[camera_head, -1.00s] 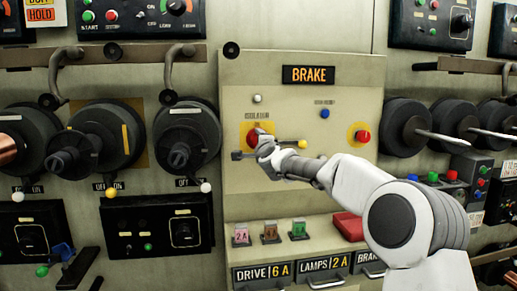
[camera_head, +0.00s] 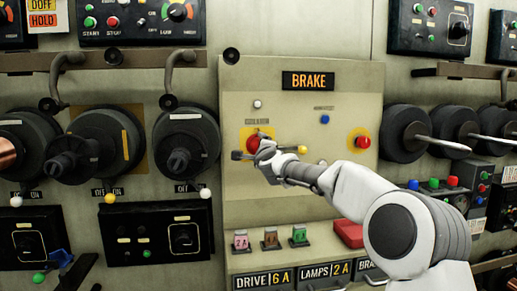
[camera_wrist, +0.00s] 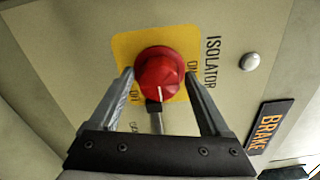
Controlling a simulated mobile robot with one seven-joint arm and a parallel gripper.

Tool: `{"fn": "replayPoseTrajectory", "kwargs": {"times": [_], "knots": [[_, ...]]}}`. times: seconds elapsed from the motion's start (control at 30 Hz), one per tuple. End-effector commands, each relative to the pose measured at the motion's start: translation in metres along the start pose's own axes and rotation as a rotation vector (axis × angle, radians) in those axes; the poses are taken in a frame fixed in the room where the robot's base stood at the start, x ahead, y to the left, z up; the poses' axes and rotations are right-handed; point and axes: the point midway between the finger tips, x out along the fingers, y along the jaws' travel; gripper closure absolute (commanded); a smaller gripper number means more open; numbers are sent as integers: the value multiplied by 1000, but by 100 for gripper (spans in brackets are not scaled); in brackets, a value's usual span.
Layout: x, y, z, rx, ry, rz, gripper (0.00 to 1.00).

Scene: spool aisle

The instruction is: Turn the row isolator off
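The row isolator is a red round knob (camera_wrist: 160,70) with a white pointer line, on a yellow plate (camera_wrist: 122,48) marked ISOLATOR, ON and OFF. In the wrist view the line points down the picture, towards my gripper's base; I cannot tell surely which label it matches. My gripper (camera_wrist: 160,78) is open, with one finger on each side of the knob and the tips close to its sides. Whether they touch it is unclear. In the head view the red knob (camera_head: 253,139) is partly hidden behind my gripper (camera_head: 262,150).
A blue button (camera_head: 325,119) and another red knob (camera_head: 361,142) are to the right. The BRAKE sign (camera_head: 307,80) is above; coloured fuses (camera_head: 270,239) are below.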

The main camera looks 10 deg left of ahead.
Motion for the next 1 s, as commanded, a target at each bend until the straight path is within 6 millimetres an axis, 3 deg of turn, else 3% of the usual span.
{"fn": "replayPoseTrajectory", "kwargs": {"times": [0.07,0.47,0.67,1.0], "knots": [[0,0,0,-1,0,0,4],[-5,0,-1,-4,0,0,4],[-28,2,-1,-6,0,0,4],[-87,2,-2,-7,2,0,4]]}}
